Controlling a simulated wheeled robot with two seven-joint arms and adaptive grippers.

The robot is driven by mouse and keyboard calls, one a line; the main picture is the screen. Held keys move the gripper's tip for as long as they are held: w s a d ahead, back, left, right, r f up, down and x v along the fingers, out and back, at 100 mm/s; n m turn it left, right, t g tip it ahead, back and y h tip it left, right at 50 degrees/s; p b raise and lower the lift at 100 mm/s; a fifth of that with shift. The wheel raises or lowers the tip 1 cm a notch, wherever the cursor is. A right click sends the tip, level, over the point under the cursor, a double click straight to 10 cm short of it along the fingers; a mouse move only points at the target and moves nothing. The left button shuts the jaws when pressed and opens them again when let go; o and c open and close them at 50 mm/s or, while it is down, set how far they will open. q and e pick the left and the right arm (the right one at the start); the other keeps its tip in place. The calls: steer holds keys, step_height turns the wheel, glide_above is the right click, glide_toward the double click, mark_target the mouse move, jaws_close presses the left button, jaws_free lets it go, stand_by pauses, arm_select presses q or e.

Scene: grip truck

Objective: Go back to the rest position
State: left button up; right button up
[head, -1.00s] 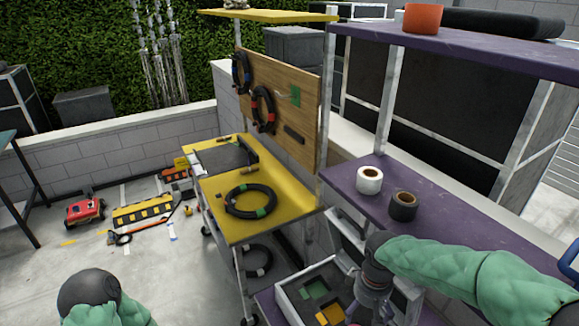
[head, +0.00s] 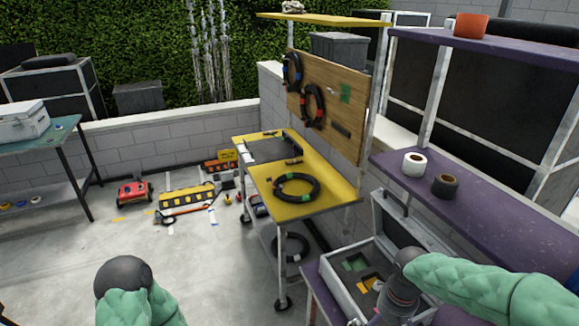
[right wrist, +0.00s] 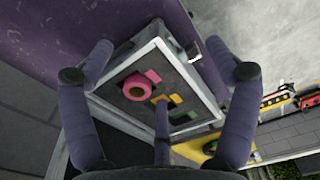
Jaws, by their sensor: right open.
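My right gripper (right wrist: 158,50) has its purple fingers spread wide, with nothing between them. In the right wrist view it is over an open grey case (right wrist: 190,72). The case holds a pink roll (right wrist: 135,88) and pink, yellow and green pieces. In the head view the right hand (head: 398,295) points down over the case (head: 336,292), which stands on a low purple shelf. Whether it touches the case cannot be told. Of my left arm only a green sleeve and a dark round joint show at the bottom; the left gripper is outside the picture.
A purple shelf (head: 490,205) with a white roll (head: 415,163) and dark roll (head: 445,186) is beside my right arm. A yellow cart (head: 335,190) stands ahead, with a black cable ring on it. Tools lie by the wall.

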steer(key=a+f+m+y+b, duration=0.1)
steer(key=a+f, duration=0.2)
steer(key=f, duration=0.4)
steer(key=s+a+f+y+b, duration=0.1)
steer(key=a+f, duration=0.2)
steer(key=f, duration=0.4)
steer(key=a+f+m+y+b, duration=0.1)
steer(key=a+f, duration=0.2)
steer(key=f, duration=0.4)
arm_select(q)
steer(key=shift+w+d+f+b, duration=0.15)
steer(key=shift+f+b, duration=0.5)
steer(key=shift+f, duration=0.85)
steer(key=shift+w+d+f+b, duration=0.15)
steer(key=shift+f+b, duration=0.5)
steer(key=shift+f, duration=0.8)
arm_select(e)
steer(key=s+a+f+m, duration=0.2)
steer(key=s+f, duration=0.2)
steer(key=f, duration=0.3)
steer(key=s+a+f+m, duration=0.2)
steer(key=s+f, duration=0.3)
steer(key=f, duration=0.2)
steer(key=shift+s+a+f+y, duration=0.15)
steer(key=shift+a+f+y, duration=0.1)
steer(key=shift+y, duration=0.15)
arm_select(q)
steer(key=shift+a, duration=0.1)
